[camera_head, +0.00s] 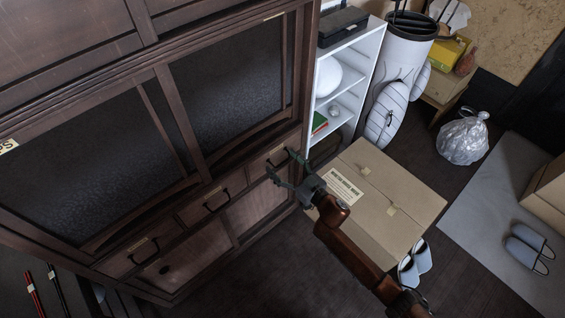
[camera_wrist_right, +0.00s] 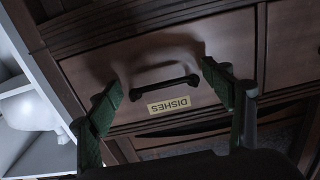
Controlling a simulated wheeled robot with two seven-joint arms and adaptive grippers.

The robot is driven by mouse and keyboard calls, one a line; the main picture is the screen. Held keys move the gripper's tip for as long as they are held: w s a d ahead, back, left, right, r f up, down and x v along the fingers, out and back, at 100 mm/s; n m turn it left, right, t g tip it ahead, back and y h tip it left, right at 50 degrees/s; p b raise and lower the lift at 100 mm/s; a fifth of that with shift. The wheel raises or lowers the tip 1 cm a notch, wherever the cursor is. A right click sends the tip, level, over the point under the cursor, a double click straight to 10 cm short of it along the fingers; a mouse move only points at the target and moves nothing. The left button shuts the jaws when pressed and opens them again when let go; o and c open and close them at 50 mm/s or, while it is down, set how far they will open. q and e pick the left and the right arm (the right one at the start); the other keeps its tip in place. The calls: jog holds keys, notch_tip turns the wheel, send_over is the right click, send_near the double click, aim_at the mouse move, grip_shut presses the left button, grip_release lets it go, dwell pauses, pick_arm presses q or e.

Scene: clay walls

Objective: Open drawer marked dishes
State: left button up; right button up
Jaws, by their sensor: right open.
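The drawer marked dishes (camera_wrist_right: 226,40) fills the middle of the right wrist view, with a black bar handle (camera_wrist_right: 165,88) and a tan label reading DISHES (camera_wrist_right: 169,105), upside down there. The drawer looks closed. In the head view it is the rightmost small drawer (camera_head: 258,167) of the dark wooden cabinet (camera_head: 190,75), partly hidden by my gripper. My right gripper (camera_head: 279,165) is open in front of it. In the right wrist view its two green fingers lie on either side of the handle; I cannot tell if they touch anything. My left gripper is not in view.
Two more small drawers with black handles sit to the left in the same row (camera_head: 213,203). A cardboard box (camera_head: 400,200) stands on the floor beside my right forearm. A white shelf (camera_head: 358,80) adjoins the cabinet. Slippers (camera_head: 415,262) lie by the box.

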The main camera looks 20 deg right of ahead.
jog(key=shift+c, duration=0.3)
jog(key=c, duration=1.6)
jog(key=shift+s, duration=0.1)
